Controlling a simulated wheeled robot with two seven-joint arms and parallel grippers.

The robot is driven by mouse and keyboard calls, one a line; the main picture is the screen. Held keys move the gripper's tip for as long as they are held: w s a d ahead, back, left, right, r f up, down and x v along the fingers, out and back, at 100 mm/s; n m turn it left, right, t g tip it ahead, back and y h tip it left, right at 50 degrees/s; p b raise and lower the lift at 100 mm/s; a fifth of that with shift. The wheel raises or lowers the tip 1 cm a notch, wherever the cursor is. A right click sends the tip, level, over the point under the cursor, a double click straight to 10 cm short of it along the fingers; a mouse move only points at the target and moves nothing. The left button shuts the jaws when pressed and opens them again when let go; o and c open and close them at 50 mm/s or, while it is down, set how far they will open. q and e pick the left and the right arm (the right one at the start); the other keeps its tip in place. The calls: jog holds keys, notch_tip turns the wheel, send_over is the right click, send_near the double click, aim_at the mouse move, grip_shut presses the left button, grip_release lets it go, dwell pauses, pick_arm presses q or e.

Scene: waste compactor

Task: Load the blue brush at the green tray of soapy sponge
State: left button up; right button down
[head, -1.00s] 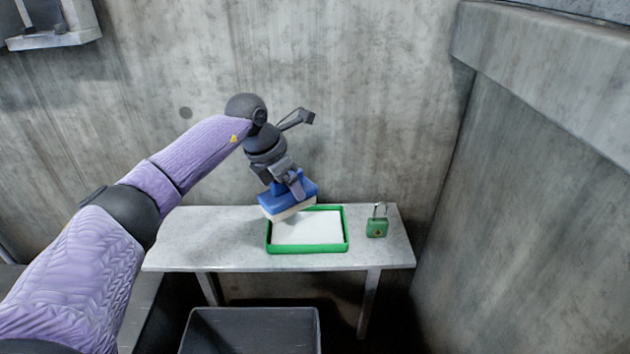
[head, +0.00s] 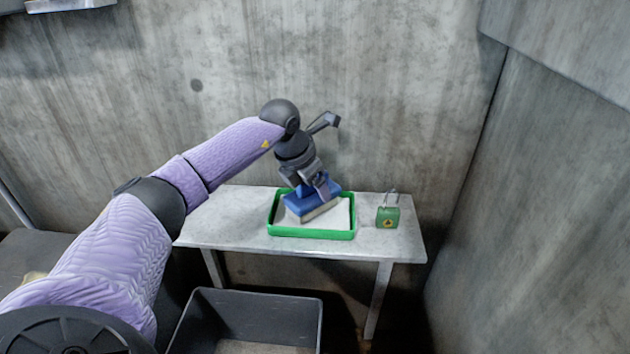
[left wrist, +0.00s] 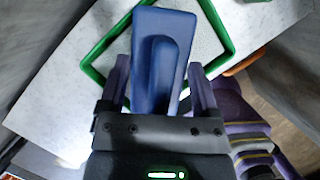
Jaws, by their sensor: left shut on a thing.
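My left gripper (head: 318,184) is shut on the blue brush (head: 312,203), holding it by its top grip. The brush has a blue back and a pale underside, and it is tilted. It is over the green tray (head: 312,234), inside its outline in the head view. The tray has a green rim and a white inside, and lies on the table. I cannot tell whether the brush touches the white surface. In the left wrist view the brush (left wrist: 160,50) lies between the fingers, with the green rim (left wrist: 225,30) around it. My right gripper is not in view.
The tray is on a pale table (head: 225,220) against a concrete wall. A green padlock (head: 387,217) stands right of the tray. A dark open bin (head: 250,315) is on the floor in front. The table's left part is clear.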

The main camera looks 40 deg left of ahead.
pick_arm(q)
jog(key=shift+r, duration=0.1)
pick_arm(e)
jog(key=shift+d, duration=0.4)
pick_arm(q)
jog(key=shift+f, duration=0.2)
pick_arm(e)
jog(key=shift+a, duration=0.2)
pick_arm(q)
jog(key=shift+f, duration=0.15)
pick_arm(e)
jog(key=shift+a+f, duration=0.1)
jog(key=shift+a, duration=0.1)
pick_arm(q)
jog(key=shift+f, duration=0.15)
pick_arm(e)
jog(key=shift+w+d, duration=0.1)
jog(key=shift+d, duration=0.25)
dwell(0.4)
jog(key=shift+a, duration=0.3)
